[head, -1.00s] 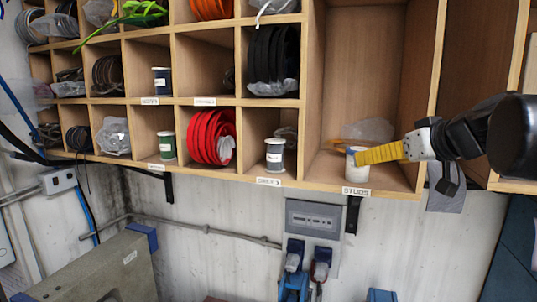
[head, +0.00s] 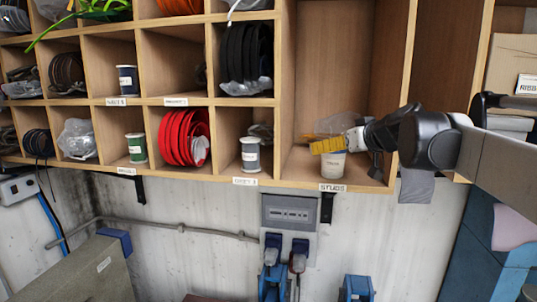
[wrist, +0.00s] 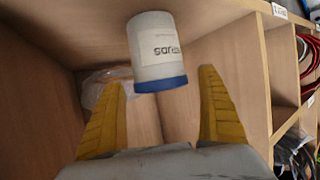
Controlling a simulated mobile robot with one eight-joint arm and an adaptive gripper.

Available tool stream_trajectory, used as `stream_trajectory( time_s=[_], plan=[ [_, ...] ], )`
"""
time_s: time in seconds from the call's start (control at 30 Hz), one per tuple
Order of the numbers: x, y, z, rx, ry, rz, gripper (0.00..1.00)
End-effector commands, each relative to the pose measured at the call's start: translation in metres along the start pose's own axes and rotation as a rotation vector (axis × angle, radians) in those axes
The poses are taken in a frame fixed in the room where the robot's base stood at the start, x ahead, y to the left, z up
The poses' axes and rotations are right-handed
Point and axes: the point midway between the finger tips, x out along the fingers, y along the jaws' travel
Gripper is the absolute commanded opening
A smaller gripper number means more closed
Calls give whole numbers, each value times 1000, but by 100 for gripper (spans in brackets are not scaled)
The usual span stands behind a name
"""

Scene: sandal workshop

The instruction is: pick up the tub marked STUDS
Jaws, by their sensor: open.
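The STUDS tub (head: 333,166) is a small white tub on the floor of the large open compartment, behind the shelf label STUDS (head: 332,188). In the wrist view the tub (wrist: 156,45) shows a pale label with upside-down lettering and a blue rim. My gripper (head: 326,146) has yellow fingers and comes in from the right at the height of the tub's top, covering part of it in the head view. In the wrist view my gripper (wrist: 163,77) is open and empty. The tub shows ahead, in line with the gap; contact is not clear.
A clear plastic bag (head: 338,122) lies behind the tub and my gripper. Wooden walls close the compartment at both sides. The smaller compartments at left hold spools, including a grey one (head: 250,154) and red coils (head: 183,137).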

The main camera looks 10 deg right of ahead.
Motion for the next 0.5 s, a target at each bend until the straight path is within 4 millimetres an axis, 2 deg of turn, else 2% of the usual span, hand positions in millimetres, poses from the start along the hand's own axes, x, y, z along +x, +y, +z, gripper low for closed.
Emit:
stream_trajectory(
  time_s=[0.27,0.4,0.47,0.5],
  plan=[
    [5,0,1,1,0,1,87],
    [5,0,1,1,0,1,45],
    [5,0,1,1,0,1,26],
    [5,0,1,0,0,1,21]
  ],
)
